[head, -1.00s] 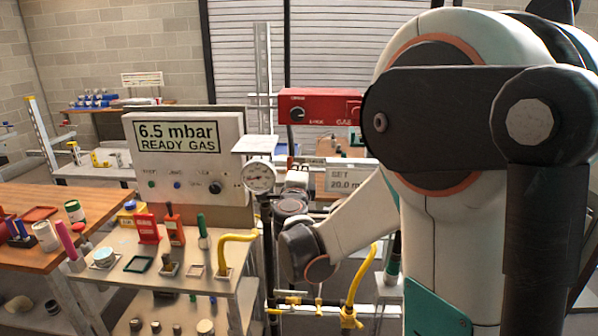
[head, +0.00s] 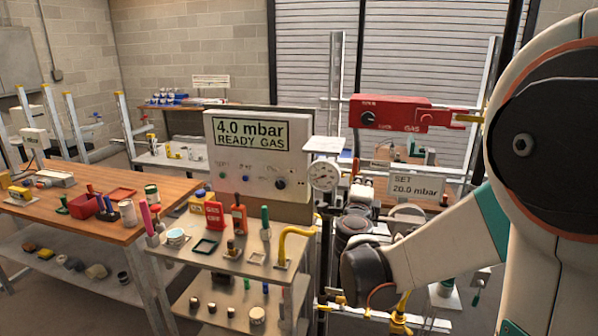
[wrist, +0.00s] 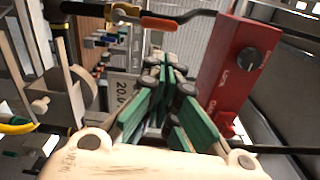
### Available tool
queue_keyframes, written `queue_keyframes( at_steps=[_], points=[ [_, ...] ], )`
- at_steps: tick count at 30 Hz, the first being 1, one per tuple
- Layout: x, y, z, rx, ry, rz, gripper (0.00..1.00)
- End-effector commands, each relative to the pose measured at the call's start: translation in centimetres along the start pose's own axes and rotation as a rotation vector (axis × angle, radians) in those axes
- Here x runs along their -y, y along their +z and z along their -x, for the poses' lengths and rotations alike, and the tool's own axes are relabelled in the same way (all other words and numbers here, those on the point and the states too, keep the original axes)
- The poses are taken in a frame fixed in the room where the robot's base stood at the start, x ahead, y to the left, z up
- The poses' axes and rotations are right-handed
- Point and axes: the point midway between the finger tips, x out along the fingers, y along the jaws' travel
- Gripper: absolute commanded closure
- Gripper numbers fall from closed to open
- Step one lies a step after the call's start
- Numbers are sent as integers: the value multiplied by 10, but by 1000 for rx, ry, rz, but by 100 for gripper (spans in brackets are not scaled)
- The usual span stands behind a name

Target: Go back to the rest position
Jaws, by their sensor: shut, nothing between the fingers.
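My gripper (wrist: 166,68) shows in the wrist view with its green-padded fingers together and nothing between them. The red gas box (wrist: 235,70), with a black knob, is to the right of the fingers. An orange-handled lever (wrist: 172,22) lies beyond the fingertips. I cannot tell the exact gap to either. In the head view my arm fills the right side, and my fingers cannot be made out there. The red gas box (head: 412,114) is behind the arm's left side. The gas panel (head: 245,155) reads 4.0 mbar, READY GAS.
A round gauge (head: 323,174) and a SET 20.0 mbar sign (head: 416,187) stand close to my arm. A bench with tools and a yellow hose (head: 293,240) is to the left. A wooden table (head: 120,232) holds more items. Some floor is free at lower left.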

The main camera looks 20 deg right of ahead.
Motion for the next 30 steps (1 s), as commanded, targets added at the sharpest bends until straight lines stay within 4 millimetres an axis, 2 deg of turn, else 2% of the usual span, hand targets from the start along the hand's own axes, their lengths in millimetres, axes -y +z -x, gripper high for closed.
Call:
queue_keyframes(
  at_steps=[5,8,12,16,19,23,26,30],
  points=[
    [8,8,6,35,-11,32,100],
    [26,30,20,124,-37,118,100],
    [50,76,62,328,-77,326,100],
    [53,112,112,525,-90,550,100],
    [42,128,153,665,-79,728,100],
    [15,132,207,834,-37,963,100],
    [-11,120,248,949,16,1149,100],
    [-50,84,298,1080,124,1403,100]
  ],
)
